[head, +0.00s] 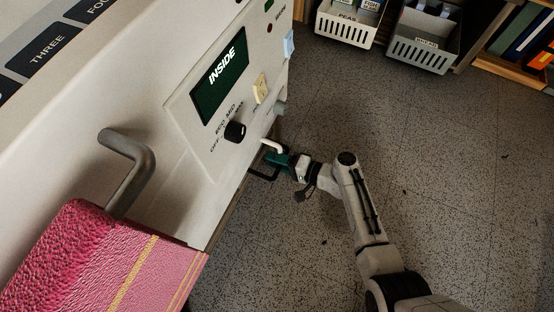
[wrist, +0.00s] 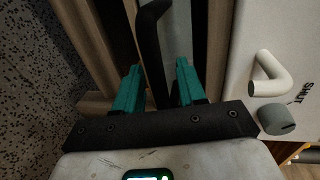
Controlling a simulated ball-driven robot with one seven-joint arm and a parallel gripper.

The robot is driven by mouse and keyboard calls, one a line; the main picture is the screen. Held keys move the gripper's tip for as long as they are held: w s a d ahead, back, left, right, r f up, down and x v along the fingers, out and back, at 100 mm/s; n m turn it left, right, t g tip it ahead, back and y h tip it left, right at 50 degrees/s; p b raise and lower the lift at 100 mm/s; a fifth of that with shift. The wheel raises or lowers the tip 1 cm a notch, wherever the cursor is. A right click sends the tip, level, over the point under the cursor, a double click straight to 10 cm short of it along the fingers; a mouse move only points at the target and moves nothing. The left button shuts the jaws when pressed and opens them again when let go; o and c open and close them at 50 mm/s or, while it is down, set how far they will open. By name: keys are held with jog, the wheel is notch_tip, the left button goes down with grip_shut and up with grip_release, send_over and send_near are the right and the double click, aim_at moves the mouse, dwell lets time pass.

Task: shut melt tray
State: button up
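A black bar handle (head: 262,176) sits low at the right edge of the white machine. In the wrist view the handle (wrist: 154,55) runs between my two teal fingers. My gripper (wrist: 160,68) is open, with a clear gap to the right finger; I cannot tell if the left finger touches the bar. My gripper also shows in the head view (head: 280,162), beside the machine's lower front. Behind the bar are beige strips and dark gaps; which part is the melt tray, and how far it is open, I cannot tell.
The machine front (head: 190,110) carries a black dial (head: 235,131).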

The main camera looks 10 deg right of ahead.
jog(key=shift+s+d, duration=0.1)
jog(key=p+v, duration=0.3)
jog(key=v, duration=0.7)
jog(key=shift+s+d, duration=0.15)
jog(key=shift+d, duration=0.1)
jog(key=s+d+n+g+h, duration=0.2)
jog(key=s+n+g+h, duration=0.4)
jog(key=s, duration=0.7)
jog(key=s+d+r+g+h+p, duration=0.1)
jog(key=s+d+r+h, duration=0.2)
jog(key=s+d+r, duration=0.3)
jog(key=s+d+r+g+h, duration=0.1)
jog(key=s+d+r+h, duration=0.25)
jog(key=r, duration=0.35)
notch_tip(320, 180, up, 33)
jog(key=p, duration=3.3)
jog(key=shift+n, duration=0.4)
